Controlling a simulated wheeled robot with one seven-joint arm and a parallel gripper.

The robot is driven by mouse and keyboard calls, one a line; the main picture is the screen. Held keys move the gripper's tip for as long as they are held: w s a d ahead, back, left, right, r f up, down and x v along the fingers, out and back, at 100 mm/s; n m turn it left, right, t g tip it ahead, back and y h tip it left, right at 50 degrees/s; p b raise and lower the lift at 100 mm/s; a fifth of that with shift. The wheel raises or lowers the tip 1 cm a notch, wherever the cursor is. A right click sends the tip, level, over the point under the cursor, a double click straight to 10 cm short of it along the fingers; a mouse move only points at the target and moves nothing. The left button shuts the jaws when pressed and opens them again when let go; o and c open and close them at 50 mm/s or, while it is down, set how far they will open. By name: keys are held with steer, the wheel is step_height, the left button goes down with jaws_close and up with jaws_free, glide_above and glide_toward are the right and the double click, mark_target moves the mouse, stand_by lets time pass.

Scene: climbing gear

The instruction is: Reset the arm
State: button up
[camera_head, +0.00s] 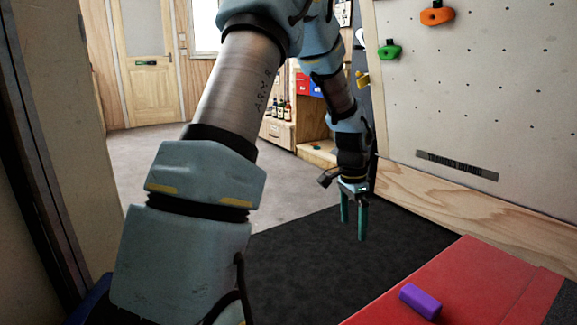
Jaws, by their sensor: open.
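My arm rises from the lower left, bends at the top of the view and comes down in the middle. My gripper (353,232) hangs at its end with two teal fingers pointing down. The fingers are apart with nothing between them. They are above the black floor mat (330,275), left of the red pad.
A purple block (420,301) lies on the red pad (475,280) at the lower right. A climbing wall (480,90) with an orange hold (437,13) and a green hold (390,50) stands right of my gripper. A wooden cabinet (277,131) with bottles is behind. Grey floor is clear at left.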

steer(key=s+a+r+n+t+p, duration=0.1)
steer(key=s+a+r+n, duration=0.25)
steer(key=a, duration=0.45)
steer(key=s+a+r+n+p, duration=0.25)
steer(key=s+a+n, duration=0.25)
steer(key=a, duration=0.3)
steer(key=s+a+r+n+t+p, duration=0.1)
steer(key=s+a+r+n, duration=0.35)
steer(key=a, duration=0.35)
step_height(320, 180, up, 37)
steer(key=p, duration=3.7)
steer(key=shift+d+y, duration=0.3)
steer(key=shift+y, duration=0.1)
steer(key=shift+f, duration=0.1)
